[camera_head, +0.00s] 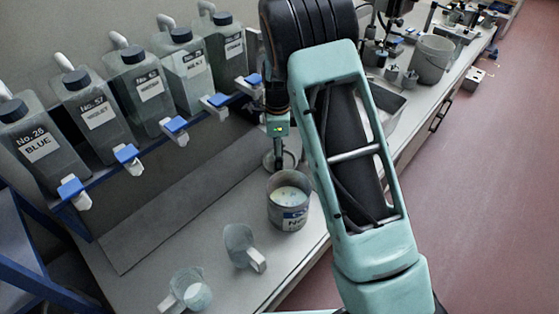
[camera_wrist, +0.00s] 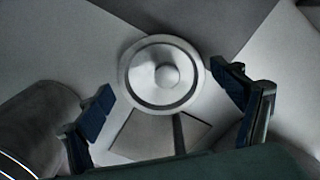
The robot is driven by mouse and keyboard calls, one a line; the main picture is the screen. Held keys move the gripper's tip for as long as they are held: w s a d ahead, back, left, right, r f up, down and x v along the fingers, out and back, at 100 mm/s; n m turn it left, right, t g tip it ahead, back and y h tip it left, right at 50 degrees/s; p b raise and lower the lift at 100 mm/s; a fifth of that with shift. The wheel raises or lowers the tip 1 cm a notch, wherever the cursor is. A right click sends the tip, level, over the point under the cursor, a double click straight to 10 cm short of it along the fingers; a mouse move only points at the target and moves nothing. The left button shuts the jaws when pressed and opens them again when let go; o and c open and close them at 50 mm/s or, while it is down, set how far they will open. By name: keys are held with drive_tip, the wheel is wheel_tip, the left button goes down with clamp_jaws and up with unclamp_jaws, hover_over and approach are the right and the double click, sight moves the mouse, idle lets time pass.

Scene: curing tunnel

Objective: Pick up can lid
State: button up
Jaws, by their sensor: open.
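The can lid (camera_wrist: 146,72) is a round, shiny metal disc with a dark ring and a raised centre. It lies in the upper middle of the wrist view; in the head view it shows partly as a grey round rim (camera_head: 269,163) behind the can. My gripper (camera_wrist: 162,92) is open, with its blue-padded fingers apart on either side of the lid's near part. I see no contact. In the head view my gripper (camera_head: 278,158) points down over the lid, partly hidden by the can and arm. The open can (camera_head: 289,217) holds pale, speckled contents.
The can's dark side (camera_wrist: 38,122) is close by my left finger in the wrist view. Two clear cups (camera_head: 238,244) (camera_head: 187,290) stand on the bench nearer the front. Several labelled bottles (camera_head: 137,86) with blue-handled taps line a rack at left. A bucket (camera_head: 431,60) stands farther right.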

drive_tip(key=shift+s+f, duration=0.1)
drive_tip(key=c, duration=2.2)
